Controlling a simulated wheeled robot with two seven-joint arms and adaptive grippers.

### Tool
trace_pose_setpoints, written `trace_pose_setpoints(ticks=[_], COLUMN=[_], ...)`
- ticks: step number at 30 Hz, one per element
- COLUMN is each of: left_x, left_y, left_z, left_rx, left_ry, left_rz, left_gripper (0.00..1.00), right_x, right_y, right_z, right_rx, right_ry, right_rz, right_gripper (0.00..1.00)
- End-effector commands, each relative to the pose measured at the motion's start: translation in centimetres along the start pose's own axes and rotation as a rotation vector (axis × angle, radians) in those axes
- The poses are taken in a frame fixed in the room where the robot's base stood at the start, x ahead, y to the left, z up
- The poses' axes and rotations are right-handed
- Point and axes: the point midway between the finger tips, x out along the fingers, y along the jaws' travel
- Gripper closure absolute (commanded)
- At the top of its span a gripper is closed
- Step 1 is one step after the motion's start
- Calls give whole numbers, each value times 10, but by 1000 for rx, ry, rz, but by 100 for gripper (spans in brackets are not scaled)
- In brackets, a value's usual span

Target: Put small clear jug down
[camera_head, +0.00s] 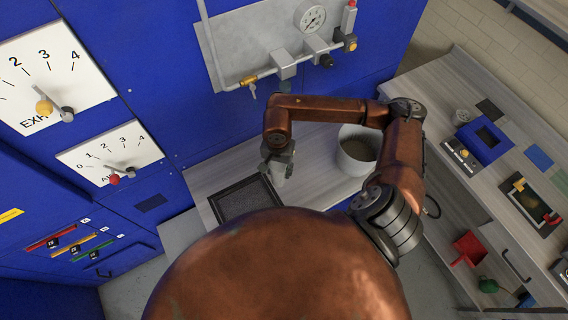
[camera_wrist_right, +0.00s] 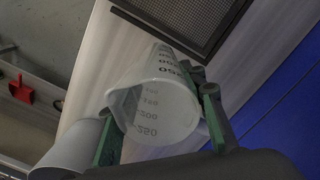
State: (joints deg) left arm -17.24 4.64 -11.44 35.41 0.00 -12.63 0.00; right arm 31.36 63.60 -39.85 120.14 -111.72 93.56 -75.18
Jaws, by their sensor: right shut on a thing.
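The small clear jug (camera_wrist_right: 158,100) is a translucent cup with dark graduation marks and a pouring lip. In the wrist view it sits between the green-lined fingers of my right gripper (camera_wrist_right: 160,125), which is shut on it. In the head view the jug (camera_head: 279,177) hangs below my right gripper (camera_head: 277,158), over the pale bench top (camera_head: 310,188) between a dark mesh tray and a white bucket. I cannot tell whether its base touches the bench. My left gripper is not in view.
The dark mesh tray (camera_head: 245,199) lies left of the jug; the white bucket (camera_head: 350,163) stands right. Blue machine panels rise behind. A side bench (camera_head: 470,90) at right holds a blue device (camera_head: 483,140). Some bench top is bare between tray and bucket.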

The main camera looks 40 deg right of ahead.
Motion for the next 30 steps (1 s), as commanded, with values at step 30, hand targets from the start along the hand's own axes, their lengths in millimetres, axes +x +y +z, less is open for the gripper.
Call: trace_pose_setpoints(ticks=[30], left_x=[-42], left_y=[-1], left_z=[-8], left_rx=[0], left_ry=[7], left_rz=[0], left_gripper=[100], right_x=[101], right_y=[-6], right_z=[-72], right_rx=[-3], right_ry=[-1], right_rz=[-1], right_gripper=[82])
